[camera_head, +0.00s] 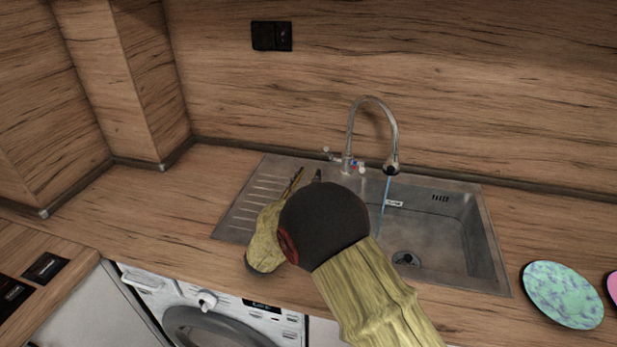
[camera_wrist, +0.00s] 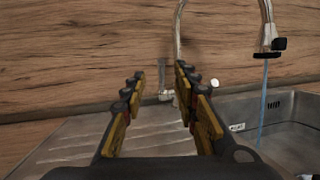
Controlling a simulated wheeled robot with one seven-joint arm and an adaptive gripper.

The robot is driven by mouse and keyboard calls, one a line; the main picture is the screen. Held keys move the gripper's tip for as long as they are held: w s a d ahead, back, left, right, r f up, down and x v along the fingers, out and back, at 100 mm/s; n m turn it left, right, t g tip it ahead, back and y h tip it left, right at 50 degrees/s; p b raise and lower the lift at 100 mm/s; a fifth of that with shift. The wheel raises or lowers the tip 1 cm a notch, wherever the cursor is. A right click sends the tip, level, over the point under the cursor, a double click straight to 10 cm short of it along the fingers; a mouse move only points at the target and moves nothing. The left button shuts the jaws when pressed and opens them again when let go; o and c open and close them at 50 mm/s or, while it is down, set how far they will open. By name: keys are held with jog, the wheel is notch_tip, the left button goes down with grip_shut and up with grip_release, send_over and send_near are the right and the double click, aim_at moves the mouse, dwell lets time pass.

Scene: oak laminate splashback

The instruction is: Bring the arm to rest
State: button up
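My arm reaches from the bottom of the head view over the front of the metal sink (camera_head: 487,268). My gripper (camera_head: 308,176) is above the ridged drainboard, just left of the tap, and my own arm hides most of it there. In the wrist view my gripper (camera_wrist: 157,80) has its two yellow and black fingers apart with nothing between them. The curved tap (camera_head: 377,101) stands behind the sink. A thin blue stream (camera_head: 384,204) hangs from its spout, and it also shows in the wrist view (camera_wrist: 264,98).
A mottled green plate (camera_head: 563,294) lies right of the sink, with a pink item (camera_head: 613,287) at the picture's edge. A washing machine (camera_head: 220,318) is below the counter. The wooden counter (camera_head: 170,208) left of the sink is clear. A black socket (camera_head: 271,36) is on the splashback.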

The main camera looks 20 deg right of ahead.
jog(key=shift+d, duration=0.1)
jog(key=s+d+r+m+g+y+p, duration=0.1)
jog(key=s+d+r+m+g, duration=0.1)
jog(key=s+d+m+g, duration=0.45)
jog(key=s+d+r+m+g+y, duration=0.1)
jog(key=s+d+r+m+g, duration=0.15)
jog(key=s, duration=0.65)
jog(key=s+d+r+m+g+p, duration=0.1)
jog(key=s+d+r+m+g, duration=0.2)
jog(key=s+m, duration=0.35)
jog(key=s+a+f+m+g+y, duration=0.15)
jog(key=s+a+m+y, duration=0.4)
jog(key=s, duration=0.55)
jog(key=s+a+r+m+t+y+p, duration=0.1)
jog(key=s+a+m+t+y, duration=0.1)
jog(key=a, duration=0.4)
jog(key=s+a+r+m+t+y+p, duration=0.1)
jog(key=s+a+m+t+y, duration=0.1)
jog(key=a, duration=0.5)
jog(key=s+m+y, duration=0.1)
jog(key=s+y, duration=0.1)
jog(key=y, duration=0.1)
jog(key=shift+s+y, duration=0.15)
jog(key=shift+y, duration=0.2)
